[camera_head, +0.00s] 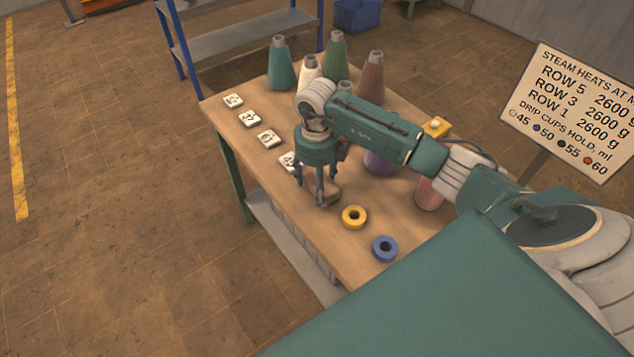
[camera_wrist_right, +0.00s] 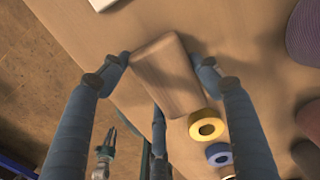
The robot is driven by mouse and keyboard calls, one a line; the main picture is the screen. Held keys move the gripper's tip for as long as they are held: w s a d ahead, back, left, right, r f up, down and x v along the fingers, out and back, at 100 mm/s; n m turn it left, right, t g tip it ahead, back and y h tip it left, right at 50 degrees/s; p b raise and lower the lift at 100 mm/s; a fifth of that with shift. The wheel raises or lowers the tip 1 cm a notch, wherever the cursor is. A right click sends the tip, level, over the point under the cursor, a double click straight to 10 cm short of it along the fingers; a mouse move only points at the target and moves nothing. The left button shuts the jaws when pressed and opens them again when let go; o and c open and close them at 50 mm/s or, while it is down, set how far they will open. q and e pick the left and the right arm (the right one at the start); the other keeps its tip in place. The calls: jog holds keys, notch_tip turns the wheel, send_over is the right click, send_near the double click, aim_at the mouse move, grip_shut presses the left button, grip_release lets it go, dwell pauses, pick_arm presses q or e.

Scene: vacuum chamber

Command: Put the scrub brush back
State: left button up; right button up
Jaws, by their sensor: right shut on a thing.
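The scrub brush (camera_wrist_right: 167,75) appears as a plain wooden block between my fingers in the right wrist view; no bristles show. In the head view it is a small brown piece (camera_head: 331,196) low at the table's left front edge, partly hidden by the fingers. My right gripper (camera_wrist_right: 163,62) is shut on it, one finger at each side. In the head view my right gripper (camera_head: 322,198) points down at the wooden table (camera_head: 310,225). I cannot tell whether the brush touches the table.
A yellow ring (camera_head: 354,216) and a blue ring (camera_head: 385,249) lie right of the gripper. Several white marked tiles (camera_head: 249,118) line the left edge. Several cones, including a teal one (camera_head: 281,65), stand behind my arm. A sign (camera_head: 574,112) stands at right.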

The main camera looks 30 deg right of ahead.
jog(key=o, duration=1.2)
jog(key=shift+f, duration=0.1)
notch_tip(320, 180, up, 12)
jog(key=b, duration=0.2)
jog(key=shift+r+b, duration=0.2)
jog(key=shift+b, duration=0.15)
